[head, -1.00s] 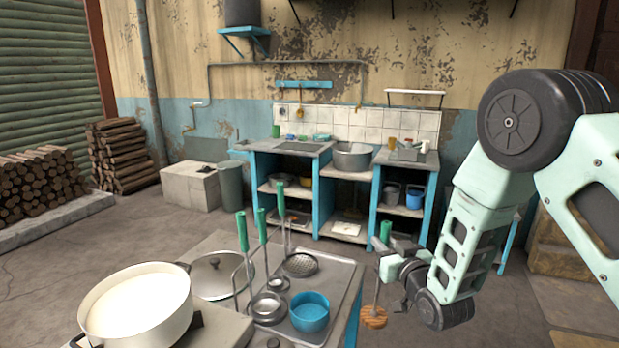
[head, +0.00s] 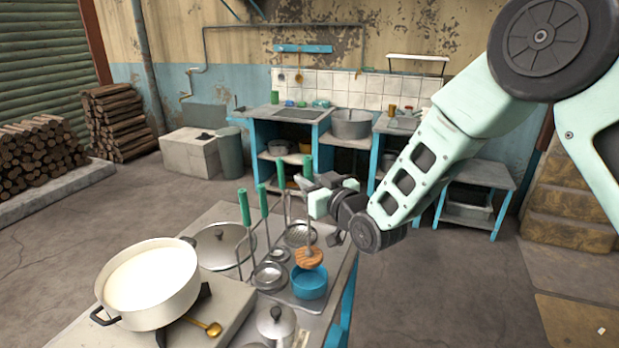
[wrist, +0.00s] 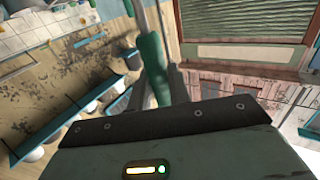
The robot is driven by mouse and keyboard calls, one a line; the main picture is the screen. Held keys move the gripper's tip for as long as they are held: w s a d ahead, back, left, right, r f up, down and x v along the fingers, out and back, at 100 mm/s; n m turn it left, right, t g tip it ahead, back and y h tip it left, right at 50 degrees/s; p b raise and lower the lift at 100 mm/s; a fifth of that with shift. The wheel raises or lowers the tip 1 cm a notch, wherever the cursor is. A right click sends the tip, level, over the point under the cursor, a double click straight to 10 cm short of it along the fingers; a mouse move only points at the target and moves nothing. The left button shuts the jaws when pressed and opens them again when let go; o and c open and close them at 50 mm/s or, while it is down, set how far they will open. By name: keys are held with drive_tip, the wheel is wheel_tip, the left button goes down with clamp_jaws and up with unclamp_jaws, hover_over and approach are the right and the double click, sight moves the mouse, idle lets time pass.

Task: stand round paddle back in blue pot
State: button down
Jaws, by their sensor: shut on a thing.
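The round paddle (head: 309,258) has a wooden disc at its lower end and a green handle at its top. My gripper (head: 310,189) is shut on the handle and holds the paddle upright. In the wrist view the green handle (wrist: 153,62) sits between my fingers. The blue pot (head: 309,285) stands on the metal tray at the table's right side. The wooden disc is just above the pot's rim, over its back part in the head view. Whether the disc touches the rim cannot be told.
Several green-handled tools stand in a wire rack (head: 250,235) left of the paddle. Small metal bowls (head: 268,275) and a lidded canister (head: 276,322) are close to the blue pot.

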drive_tip(key=shift+f+b, duration=0.85)
drive_tip(key=shift+f, duration=1.25)
wheel_tip(320, 180, down, 5)
drive_tip(key=b, duration=0.4)
drive_tip(key=shift+r+b, duration=0.2)
drive_tip(key=shift+b, duration=0.1)
drive_tip(key=c, duration=1.2)
unclamp_jaws()
drive_tip(key=shift+d, duration=0.1)
drive_tip(key=b+v, duration=0.4)
drive_tip(key=v, duration=1.3)
drive_tip(key=shift+s+d+b, duration=0.1)
drive_tip(key=shift+b, duration=0.2)
